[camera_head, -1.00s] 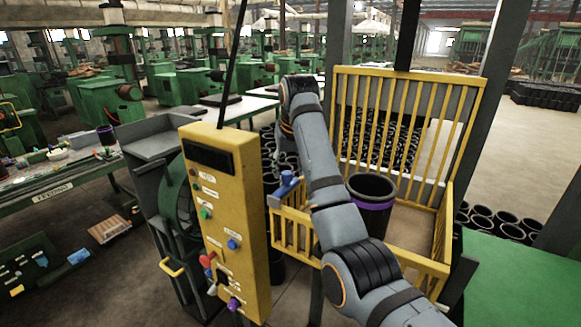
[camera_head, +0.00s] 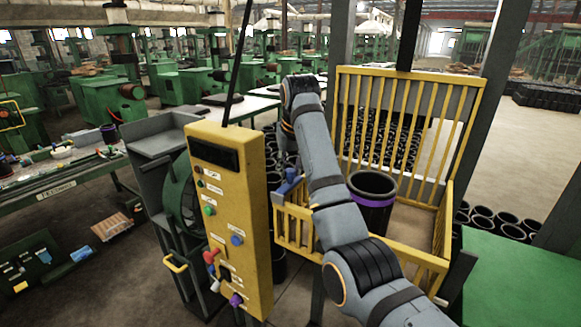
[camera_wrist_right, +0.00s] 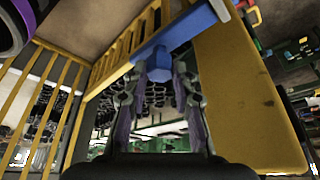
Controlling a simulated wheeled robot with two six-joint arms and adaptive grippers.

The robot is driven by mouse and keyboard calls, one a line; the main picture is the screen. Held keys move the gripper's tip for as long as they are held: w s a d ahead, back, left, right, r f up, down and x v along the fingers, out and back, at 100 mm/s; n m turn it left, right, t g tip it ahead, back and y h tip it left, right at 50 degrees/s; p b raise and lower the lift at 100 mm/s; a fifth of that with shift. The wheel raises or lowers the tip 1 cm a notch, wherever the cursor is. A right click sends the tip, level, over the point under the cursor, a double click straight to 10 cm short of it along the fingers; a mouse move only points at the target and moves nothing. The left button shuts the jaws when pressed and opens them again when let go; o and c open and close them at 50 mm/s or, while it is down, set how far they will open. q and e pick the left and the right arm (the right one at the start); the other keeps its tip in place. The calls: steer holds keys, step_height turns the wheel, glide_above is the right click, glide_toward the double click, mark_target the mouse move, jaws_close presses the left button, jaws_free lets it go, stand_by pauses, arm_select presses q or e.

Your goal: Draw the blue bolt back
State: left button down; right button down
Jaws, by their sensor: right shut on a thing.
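The blue bolt (camera_head: 288,187) sits at the left end of the front rail of the yellow barred cage (camera_head: 408,257). In the right wrist view the bolt (camera_wrist_right: 188,28) is a blue bar along the yellow rail, with a blue knob (camera_wrist_right: 159,66) standing out from it. My right gripper (camera_wrist_right: 160,78) has its two purple-padded fingers on either side of this knob and is shut on it. In the head view my right arm hides most of the gripper (camera_head: 291,173). My left gripper is not in view.
A yellow control panel (camera_head: 232,205) with buttons stands close left of the bolt. A black sleeve with a purple band (camera_head: 372,203) stands in the cage, right of my arm. A green surface (camera_head: 515,280) lies at the right.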

steer(key=w+d, duration=0.1)
steer(key=w, duration=0.1)
steer(key=w+d, duration=0.2)
steer(key=shift+w+d+r, duration=0.1)
steer(key=shift+d, duration=0.1)
steer(key=shift+a+r, duration=0.1)
steer(key=shift+a, duration=0.05)
steer(key=c, duration=1.5)
jaws_free()
steer(key=o, duration=0.4)
steer(key=shift+d, duration=0.2)
steer(key=shift+o, duration=0.2)
steer(key=v, duration=1.1)
steer(key=shift+r, duration=0.35)
steer(key=shift+f, duration=0.1)
